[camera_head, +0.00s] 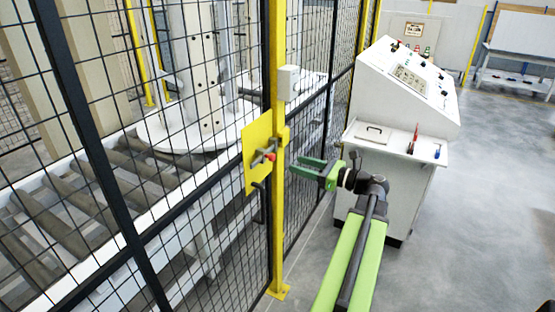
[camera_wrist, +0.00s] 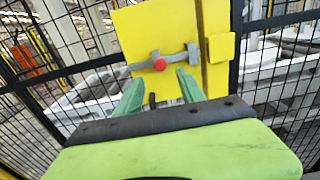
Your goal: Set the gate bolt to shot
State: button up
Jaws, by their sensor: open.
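The gate bolt (camera_head: 264,154) is a grey bar with a red knob (camera_head: 270,157), mounted on a yellow plate (camera_head: 256,140) on the mesh gate. In the wrist view the bolt (camera_wrist: 180,58) lies roughly level, with its red knob (camera_wrist: 159,64) on the left part and its right end near the yellow post. I cannot tell whether it enters the keeper (camera_wrist: 221,47) on the post. My gripper (camera_head: 302,168) is open and empty, to the right of the knob in the head view. In the wrist view its green fingers (camera_wrist: 160,87) point at the plate, just below the knob.
The yellow post (camera_head: 279,220) stands beside the gate, with a grey box (camera_head: 288,83) above the bolt. A white control console (camera_head: 405,95) with a shelf (camera_head: 395,142) stands close to my arm. Mesh fencing (camera_head: 310,120) continues behind. Open floor (camera_head: 490,200) lies on the right.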

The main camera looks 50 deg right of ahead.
aim_at(274, 157)
jog(key=x, duration=0.8)
jog(key=shift+w, duration=0.3)
grip_shut()
dwell(0.9)
